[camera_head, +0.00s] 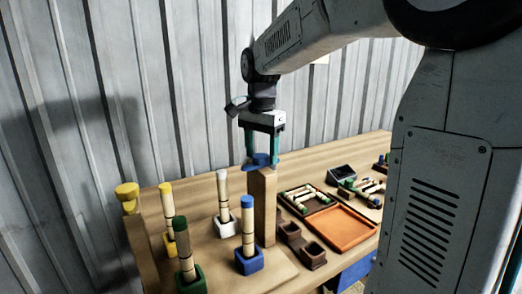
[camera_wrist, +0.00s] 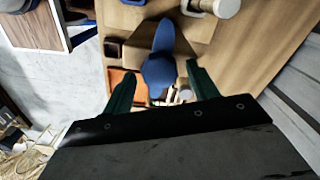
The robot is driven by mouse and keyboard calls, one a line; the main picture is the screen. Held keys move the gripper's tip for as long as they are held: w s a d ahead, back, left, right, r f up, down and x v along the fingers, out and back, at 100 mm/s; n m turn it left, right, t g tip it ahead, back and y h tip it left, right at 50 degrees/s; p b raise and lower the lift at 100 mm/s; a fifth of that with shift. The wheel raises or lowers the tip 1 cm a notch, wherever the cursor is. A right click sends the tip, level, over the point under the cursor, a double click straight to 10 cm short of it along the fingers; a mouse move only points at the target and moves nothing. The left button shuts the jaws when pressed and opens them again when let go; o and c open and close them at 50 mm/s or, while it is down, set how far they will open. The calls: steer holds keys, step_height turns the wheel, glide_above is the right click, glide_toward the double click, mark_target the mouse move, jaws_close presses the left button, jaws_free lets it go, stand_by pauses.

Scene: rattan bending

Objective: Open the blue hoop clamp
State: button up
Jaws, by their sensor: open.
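The blue hoop clamp (camera_head: 259,160) sits on top of an upright wooden post (camera_head: 263,205) on the bench. My gripper (camera_head: 262,157) points straight down over it, open, with its two green fingers on either side of the clamp. In the wrist view the clamp (camera_wrist: 161,65) is an elongated blue piece between the open fingertips of my gripper (camera_wrist: 160,70), with a gap on both sides. Whether a finger touches it cannot be told.
Rods with blue (camera_head: 248,225), green (camera_head: 182,245), white (camera_head: 224,200) and yellow (camera_head: 168,215) caps stand in holders left of the post. A yellow clamp (camera_head: 127,192) tops another post. An orange tray (camera_head: 340,228) lies right. A corrugated wall (camera_head: 130,90) stands behind.

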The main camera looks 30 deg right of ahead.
steer(key=c, duration=1)
steer(key=shift+n, duration=0.3)
steer(key=n, duration=0.3)
steer(key=shift+n, duration=0.3)
steer(key=n, duration=0.4)
steer(key=shift+n, duration=0.3)
steer(key=n, duration=0.4)
steer(key=shift+n, duration=0.3)
steer(key=shift+a+n, duration=0.1)
steer(key=shift+n, duration=2.1)
